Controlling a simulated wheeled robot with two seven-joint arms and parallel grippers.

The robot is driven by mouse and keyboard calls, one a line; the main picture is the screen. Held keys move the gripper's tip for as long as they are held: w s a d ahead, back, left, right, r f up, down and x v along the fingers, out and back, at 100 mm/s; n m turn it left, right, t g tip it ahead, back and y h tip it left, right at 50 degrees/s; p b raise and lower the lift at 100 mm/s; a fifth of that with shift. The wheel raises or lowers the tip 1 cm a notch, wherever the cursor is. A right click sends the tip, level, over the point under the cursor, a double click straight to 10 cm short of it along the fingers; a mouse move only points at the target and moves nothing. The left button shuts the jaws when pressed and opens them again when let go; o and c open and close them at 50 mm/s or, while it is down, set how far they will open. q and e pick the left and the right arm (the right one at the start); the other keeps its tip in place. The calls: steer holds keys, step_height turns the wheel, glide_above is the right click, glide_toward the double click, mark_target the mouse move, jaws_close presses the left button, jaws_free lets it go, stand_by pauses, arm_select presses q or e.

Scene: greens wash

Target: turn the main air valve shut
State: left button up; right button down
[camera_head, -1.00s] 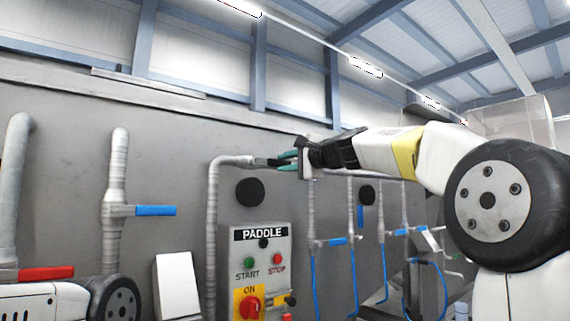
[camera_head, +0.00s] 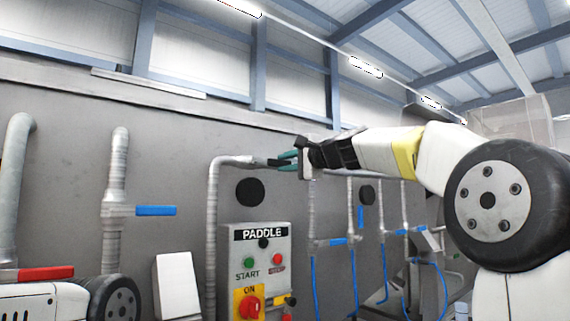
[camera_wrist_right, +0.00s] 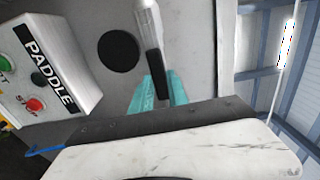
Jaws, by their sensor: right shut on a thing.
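A grey pipe (camera_head: 213,210) rises behind the paddle box and bends to the right near its top. A black lever (camera_wrist_right: 154,66) sits at the pipe end in the right wrist view, in line with the pipe. I take it for the main air valve's handle; no label shows. My right gripper (camera_head: 285,160) has its teal fingertips closed around the lever, one on each side, also in the right wrist view (camera_wrist_right: 160,90). The valve body is partly hidden by the gripper. My left gripper is out of view.
The PADDLE control box (camera_head: 261,265) with buttons and a red knob stands below the gripper. A blue-handled valve (camera_head: 155,211) is on a pipe to the left, a red handle (camera_head: 45,273) lower left. Other blue-handled valves and hoses hang right, partly behind my arm.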

steer(key=shift+f, duration=0.1)
steer(key=s+a+f+m, duration=0.5)
steer(key=f+m, duration=0.3)
steer(key=m, duration=1)
steer(key=shift+a, duration=0.85)
steer(key=c, duration=1.3)
jaws_free()
